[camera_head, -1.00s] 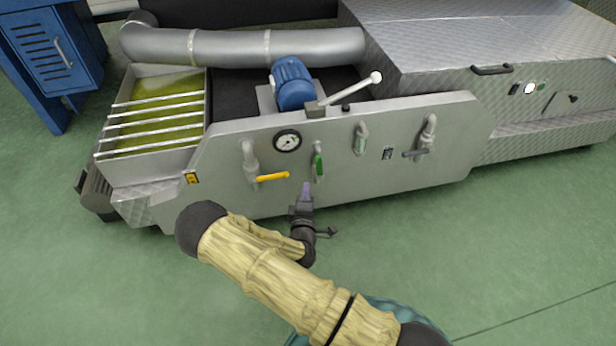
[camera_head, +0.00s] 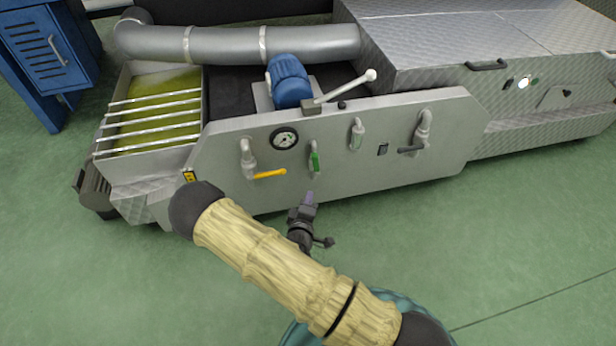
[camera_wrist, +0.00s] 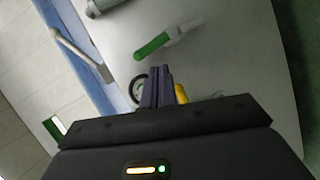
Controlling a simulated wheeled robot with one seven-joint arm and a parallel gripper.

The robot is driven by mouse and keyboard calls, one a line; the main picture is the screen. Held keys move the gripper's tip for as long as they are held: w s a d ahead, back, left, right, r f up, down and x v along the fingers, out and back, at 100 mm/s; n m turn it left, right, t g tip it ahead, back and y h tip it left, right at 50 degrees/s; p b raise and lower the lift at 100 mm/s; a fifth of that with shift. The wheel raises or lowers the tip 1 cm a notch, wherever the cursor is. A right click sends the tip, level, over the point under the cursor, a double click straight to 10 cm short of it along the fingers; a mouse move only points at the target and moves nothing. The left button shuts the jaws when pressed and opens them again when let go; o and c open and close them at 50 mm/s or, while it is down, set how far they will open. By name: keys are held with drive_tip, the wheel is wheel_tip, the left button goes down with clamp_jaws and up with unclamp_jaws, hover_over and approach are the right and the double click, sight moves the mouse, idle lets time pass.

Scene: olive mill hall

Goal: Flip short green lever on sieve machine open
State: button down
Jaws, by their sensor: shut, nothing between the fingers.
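The short green lever (camera_head: 314,161) hangs upright on the grey front panel (camera_head: 240,205) of the sieve machine, between the round gauge and a pale sight-glass-like fitting. In the wrist view a green handle with a pale end (camera_wrist: 152,46) lies beyond my fingertips, slanting. My gripper (camera_head: 309,198) is below the lever, in front of the panel's lower edge, and apart from the lever. In the wrist view my gripper's dark fingers (camera_wrist: 157,72) are together with nothing between them. They partly hide the gauge (camera_wrist: 138,88) and the yellow handle (camera_wrist: 181,92).
The yellow lever (camera_head: 270,174) points right, just left of the green one. A grey-handled valve (camera_head: 411,149) sits further right on the panel. A long rod with a white knob (camera_head: 345,87) rises above the panel, by the blue motor (camera_head: 289,82). Green floor in front is free.

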drive_tip(key=s+d+r+m+g+y+p, duration=0.1)
drive_tip(key=s+d+r+m+g, duration=0.2)
drive_tip(key=r, duration=0.5)
drive_tip(key=s+d+r+m+g+y+p, duration=0.1)
drive_tip(key=s+d+r+m+g, duration=0.2)
drive_tip(key=s+r+m+g, duration=0.2)
drive_tip(key=s+d+r+m+g+y+p, duration=0.1)
drive_tip(key=s+d+r+m+g, duration=0.3)
drive_tip(key=s+r, duration=0.5)
wheel_tip(320, 180, up, 4)
drive_tip(key=shift+f+m+g+y, duration=0.1)
drive_tip(key=shift+m+g+y, duration=0.2)
drive_tip(key=shift+m+y, duration=0.15)
